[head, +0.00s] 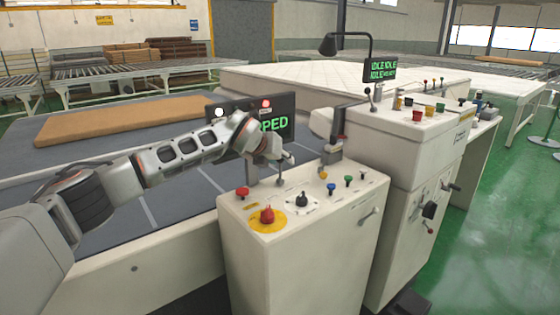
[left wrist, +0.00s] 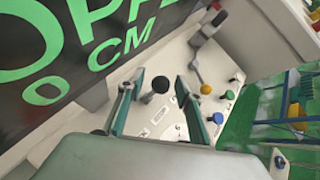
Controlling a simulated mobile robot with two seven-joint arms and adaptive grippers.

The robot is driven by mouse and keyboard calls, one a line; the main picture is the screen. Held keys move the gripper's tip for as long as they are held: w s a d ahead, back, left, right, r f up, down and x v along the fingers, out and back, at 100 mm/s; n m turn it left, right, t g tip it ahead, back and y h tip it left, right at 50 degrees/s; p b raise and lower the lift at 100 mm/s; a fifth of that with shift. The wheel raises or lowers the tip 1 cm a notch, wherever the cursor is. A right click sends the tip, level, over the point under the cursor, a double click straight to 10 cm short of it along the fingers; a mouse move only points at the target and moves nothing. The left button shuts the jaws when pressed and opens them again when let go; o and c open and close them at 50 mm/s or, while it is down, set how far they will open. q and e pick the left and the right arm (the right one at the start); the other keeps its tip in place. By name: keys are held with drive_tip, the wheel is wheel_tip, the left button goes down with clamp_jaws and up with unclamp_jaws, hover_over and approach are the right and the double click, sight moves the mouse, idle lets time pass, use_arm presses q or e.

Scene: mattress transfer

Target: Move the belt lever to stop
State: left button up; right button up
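The black-knobbed lever (left wrist: 161,85) stands on the white control console between my left gripper's fingers in the left wrist view. In the head view only its lower part (head: 280,181) shows; its knob is hidden by the gripper. My left gripper (head: 282,160) is over the console's back left part. In the left wrist view its two fingers (left wrist: 159,80) are apart, one on each side of the knob, and I see a gap on both sides. The dark display (head: 284,108) behind shows green letters, "PED" readable, the rest covered by my arm. My right gripper is not in view.
The console (head: 300,255) also carries a red mushroom button (head: 267,215), a black knob (head: 302,200) and several coloured buttons. A grey upright device (head: 333,150) stands behind them. A second console (head: 410,140) stands to the right. A brown mattress (head: 120,118) lies on the conveyor at left.

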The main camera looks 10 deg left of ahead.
use_arm(q)
drive_tip(key=v, duration=1.2)
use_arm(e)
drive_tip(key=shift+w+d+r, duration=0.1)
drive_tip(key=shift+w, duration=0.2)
